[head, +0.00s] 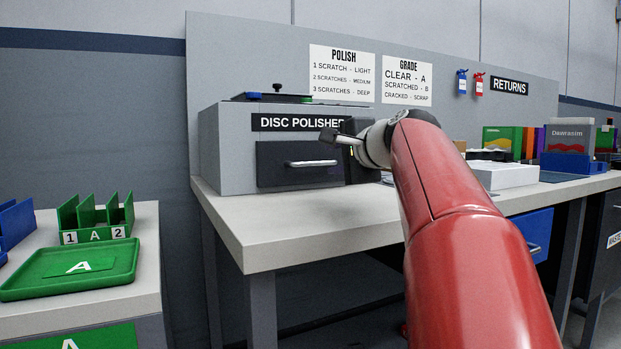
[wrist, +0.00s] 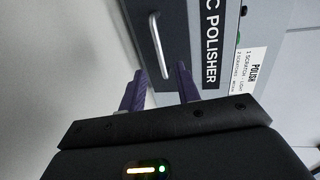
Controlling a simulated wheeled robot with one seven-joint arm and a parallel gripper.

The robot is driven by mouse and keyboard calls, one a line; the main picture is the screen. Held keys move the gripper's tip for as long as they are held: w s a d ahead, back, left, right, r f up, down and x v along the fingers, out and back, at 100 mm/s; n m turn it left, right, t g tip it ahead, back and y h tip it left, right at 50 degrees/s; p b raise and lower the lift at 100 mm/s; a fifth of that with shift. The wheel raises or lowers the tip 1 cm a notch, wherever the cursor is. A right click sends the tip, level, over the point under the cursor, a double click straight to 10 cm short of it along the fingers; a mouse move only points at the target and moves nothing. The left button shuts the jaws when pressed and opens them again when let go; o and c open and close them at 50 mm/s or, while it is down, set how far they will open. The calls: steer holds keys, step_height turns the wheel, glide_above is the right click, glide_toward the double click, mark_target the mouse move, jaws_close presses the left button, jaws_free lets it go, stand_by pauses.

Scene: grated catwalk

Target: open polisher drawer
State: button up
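The disc polisher (head: 226,150) is a grey box on the workbench, with a black label reading "DISC POLISHER". Its dark drawer (head: 285,172) is on the front and looks closed, with a pale bar handle (head: 312,163). The wrist view shows the drawer front (wrist: 178,30) and the handle (wrist: 159,45) turned on its side. My gripper (head: 326,134) is in front of the polisher's right part, near the label. In the wrist view its two purple fingers (wrist: 160,84) are spread apart with nothing between them. The handle lies just beyond the fingertips, apart from them as far as I can see.
The workbench (head: 290,223) has clear top space before the polisher. A white box (head: 503,175) and several coloured cases stand to the right. A side table at left holds a green tray (head: 75,268) and a green rack (head: 95,216). Signs hang on the back panel.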

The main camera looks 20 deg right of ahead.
mark_target(316, 163)
steer(key=x, duration=0.8)
steer(key=shift+p, duration=0.35)
jaws_close()
